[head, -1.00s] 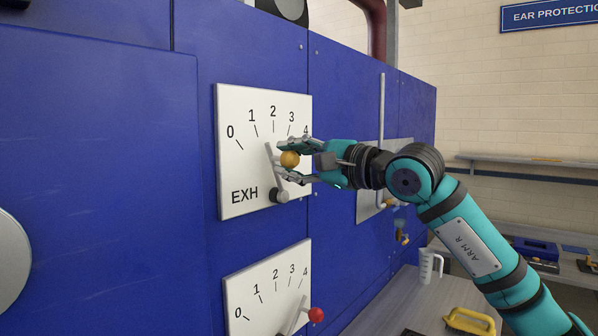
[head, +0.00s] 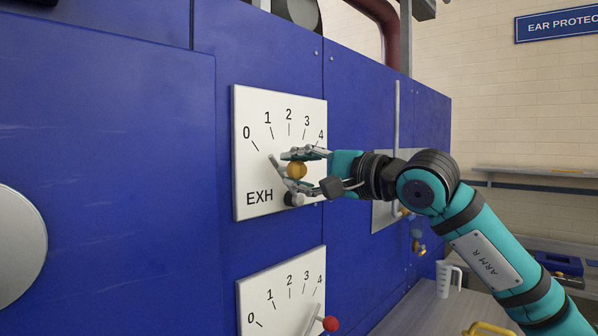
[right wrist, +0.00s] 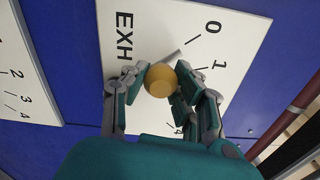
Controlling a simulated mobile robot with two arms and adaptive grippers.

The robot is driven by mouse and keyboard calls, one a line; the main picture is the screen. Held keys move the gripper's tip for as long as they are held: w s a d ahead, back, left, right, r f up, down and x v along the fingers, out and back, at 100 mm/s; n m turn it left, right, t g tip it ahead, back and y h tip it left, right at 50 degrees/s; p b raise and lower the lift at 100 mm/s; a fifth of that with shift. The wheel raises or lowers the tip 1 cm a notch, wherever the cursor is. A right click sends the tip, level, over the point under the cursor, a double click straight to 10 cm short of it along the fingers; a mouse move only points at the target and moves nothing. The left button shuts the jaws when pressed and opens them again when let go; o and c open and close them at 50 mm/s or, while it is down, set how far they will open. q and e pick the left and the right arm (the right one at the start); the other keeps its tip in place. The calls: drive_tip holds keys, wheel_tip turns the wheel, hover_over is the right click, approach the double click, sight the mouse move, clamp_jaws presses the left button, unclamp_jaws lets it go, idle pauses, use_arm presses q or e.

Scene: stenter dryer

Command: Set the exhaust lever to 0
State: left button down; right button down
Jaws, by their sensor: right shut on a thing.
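The exhaust lever is a grey bar (head: 274,163) with a round yellow knob (head: 297,171), on a white dial plate (head: 250,180) marked EXH and 0 to 4. Its bar points up and left, between the 0 and 1 marks. My right gripper (head: 298,170) is shut on the knob, one finger above it and one below. In the right wrist view the yellow knob (right wrist: 160,80) sits between the fingertips, and the bar's end (right wrist: 174,56) shows beyond it, near the 0 mark. The lower lever is partly hidden. My left gripper is not in view.
A second dial plate (head: 262,296) with a red-knobbed lever (head: 331,324) is below. The blue machine panel (head: 130,130) stands close behind the dials. A grey table with a clear jug (head: 445,279) and a yellow item (head: 487,328) is at lower right.

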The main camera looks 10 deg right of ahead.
drive_tip(key=shift+a+f, duration=0.1)
drive_tip(key=shift+f, duration=0.1)
drive_tip(key=c, duration=0.9)
unclamp_jaws()
drive_tip(key=shift+r, duration=0.1)
drive_tip(key=shift+c, duration=0.2)
drive_tip(key=shift+s, duration=0.1)
drive_tip(key=v, duration=1.2)
